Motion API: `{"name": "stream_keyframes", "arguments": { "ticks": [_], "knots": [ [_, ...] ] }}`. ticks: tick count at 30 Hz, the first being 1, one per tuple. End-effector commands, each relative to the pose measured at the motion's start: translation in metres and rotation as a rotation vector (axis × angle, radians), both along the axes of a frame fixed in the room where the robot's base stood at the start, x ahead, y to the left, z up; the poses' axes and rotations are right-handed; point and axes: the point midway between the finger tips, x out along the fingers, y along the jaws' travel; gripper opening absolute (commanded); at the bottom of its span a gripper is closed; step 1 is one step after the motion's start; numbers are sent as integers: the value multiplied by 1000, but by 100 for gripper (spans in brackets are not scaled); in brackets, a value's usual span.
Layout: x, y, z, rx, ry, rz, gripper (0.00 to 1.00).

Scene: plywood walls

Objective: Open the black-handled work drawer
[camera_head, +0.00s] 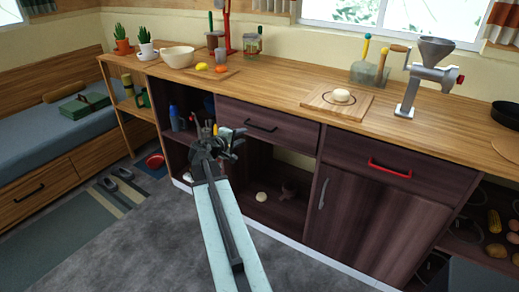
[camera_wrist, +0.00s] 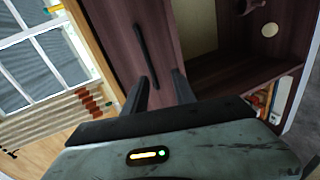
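The work drawer (camera_head: 239,118) has a dark wood front under the wooden counter and looks shut. Its black bar handle (camera_head: 261,126) runs across the front; in the wrist view the handle (camera_wrist: 146,57) stands nearly upright in the picture, on the drawer front (camera_wrist: 112,40). My gripper (camera_head: 224,138) is left of and a little below the handle in the head view.
A red-handled drawer (camera_head: 388,168) sits to the right above a cabinet door (camera_head: 350,212). Below the work drawer is an open shelf (camera_head: 275,208) with a few items. Bottles (camera_head: 176,118) stand in the left shelf. The counter holds a grinder (camera_head: 424,80) and a board (camera_head: 337,103).

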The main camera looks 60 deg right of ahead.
Motion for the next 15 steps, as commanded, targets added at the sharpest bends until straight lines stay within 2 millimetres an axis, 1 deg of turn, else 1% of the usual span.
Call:
{"name": "stream_keyframes", "arguments": {
  "ticks": [1, 3, 6, 10, 13, 15],
  "knots": [
    [-10, -17, -7, -39, 27, -4, 32],
    [-18, -28, 0, -74, 53, -2, 32],
    [-21, -32, 6, -88, 64, -1, 32],
    [-20, -36, 5, -87, 63, -1, 32],
    [-20, -47, 2, -86, 62, -3, 32],
    [-19, -58, 0, -86, 63, -4, 32]
  ]
}}
